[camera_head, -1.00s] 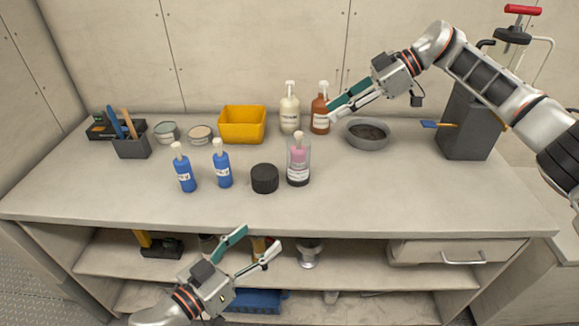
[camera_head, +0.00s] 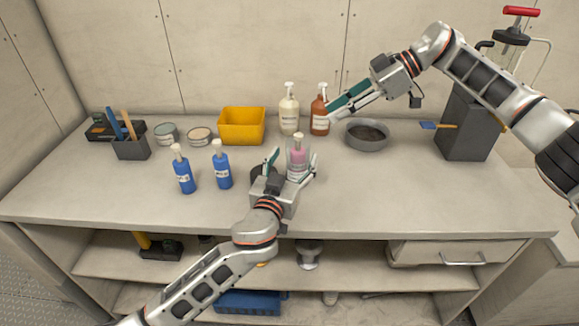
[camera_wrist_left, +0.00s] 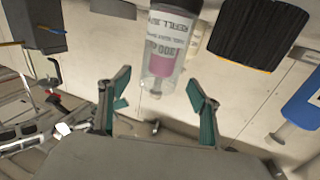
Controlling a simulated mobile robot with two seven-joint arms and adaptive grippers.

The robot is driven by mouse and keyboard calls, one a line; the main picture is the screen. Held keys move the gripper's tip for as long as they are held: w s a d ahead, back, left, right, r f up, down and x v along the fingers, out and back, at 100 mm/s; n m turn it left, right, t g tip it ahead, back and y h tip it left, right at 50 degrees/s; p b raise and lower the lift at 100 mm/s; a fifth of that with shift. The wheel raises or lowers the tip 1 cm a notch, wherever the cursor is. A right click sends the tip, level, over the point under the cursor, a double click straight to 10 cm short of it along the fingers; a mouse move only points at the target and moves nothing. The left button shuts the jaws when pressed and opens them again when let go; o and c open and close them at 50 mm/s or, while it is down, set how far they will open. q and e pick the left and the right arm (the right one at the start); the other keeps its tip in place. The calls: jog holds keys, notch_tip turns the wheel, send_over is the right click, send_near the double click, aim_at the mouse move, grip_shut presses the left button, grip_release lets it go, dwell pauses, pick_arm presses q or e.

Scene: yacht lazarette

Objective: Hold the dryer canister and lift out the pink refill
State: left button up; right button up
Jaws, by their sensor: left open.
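The clear dryer canister (camera_head: 302,143) stands upright on the bench, with the pink refill (camera_head: 297,156) inside and a pale top above it. In the left wrist view the canister (camera_wrist_left: 178,22) appears inverted, with printed text and the pink refill (camera_wrist_left: 163,68). My left gripper (camera_head: 292,163) is open at the canister's near side, fingers spread to its left and right. In the left wrist view the canister lies between and beyond the fingertips; contact cannot be told. My right gripper (camera_head: 332,113) hangs empty, its fingers apart, near the brown pump bottle. The canister's lower part is hidden.
A black round tub (camera_head: 258,172) sits close left of the canister, partly hidden by my left gripper. Two blue bottles (camera_head: 222,170) stand further left. A cream pump bottle (camera_head: 289,115), brown pump bottle (camera_head: 320,122) and grey bowl (camera_head: 355,138) are behind. The bench's front right is clear.

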pick_arm(q)
jog(key=shift+x, duration=2.05)
jog(key=c, duration=1.5)
